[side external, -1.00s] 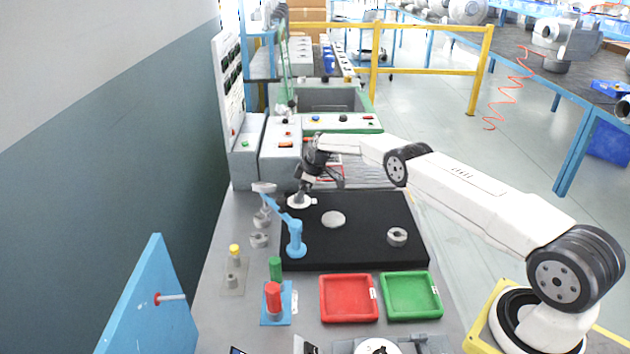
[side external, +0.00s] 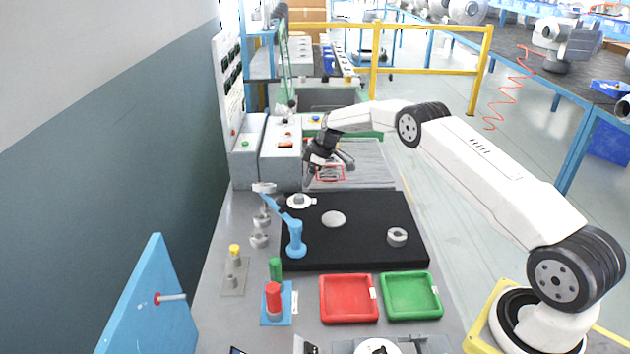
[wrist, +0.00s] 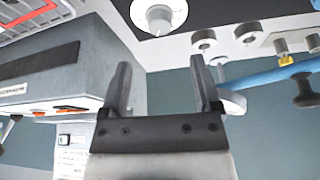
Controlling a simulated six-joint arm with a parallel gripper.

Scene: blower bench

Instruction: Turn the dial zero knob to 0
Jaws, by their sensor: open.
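A white round dial with a raised knob (side external: 299,200) sits at the back left corner of the black mat (side external: 365,225). I take it for the dial zero knob.
A blue stand (side external: 295,240) with a slanted arm stands left on the mat, near the dial. A pale disc (side external: 333,219) and a grey ring (side external: 397,236) lie on the mat. Red (side external: 349,298) and green (side external: 411,296) trays are in front. Control boxes (side external: 281,155) stand behind.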

